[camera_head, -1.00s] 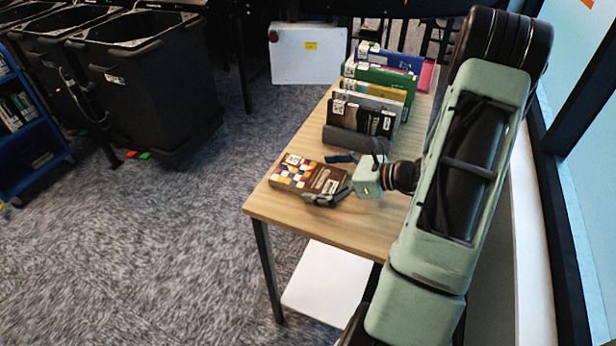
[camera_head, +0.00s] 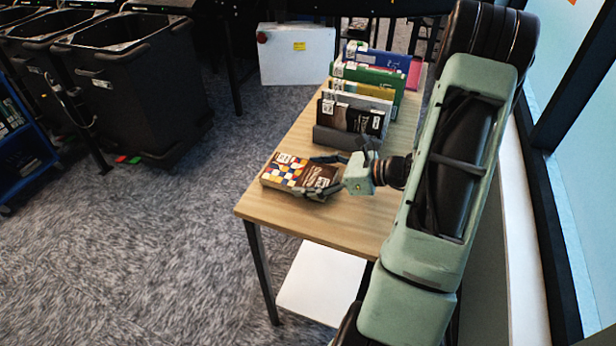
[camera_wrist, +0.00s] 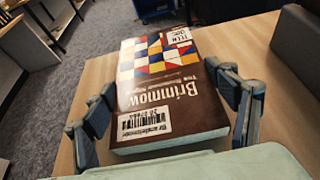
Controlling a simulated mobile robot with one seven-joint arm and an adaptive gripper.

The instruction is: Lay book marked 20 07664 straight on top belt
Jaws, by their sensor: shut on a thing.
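A brown book (camera_head: 300,174) with a colourful checkered cover lies flat near the front end of the wooden table. In the wrist view the same book (camera_wrist: 165,88) shows the title "Brimmow" and a white barcode label that seems to read 20 07664. My gripper (camera_head: 315,177) has one finger along each long side of the book and is shut on it. The book looks still down on the table top. I cannot clearly make out the top belt in either view.
Several upright books (camera_head: 375,80) stand in a row behind, with a dark grey bookend block (camera_head: 340,137) nearest. The wooden table (camera_head: 285,216) is bare at its front. Black bins (camera_head: 140,85) stand on the left; a wall and window run along the right.

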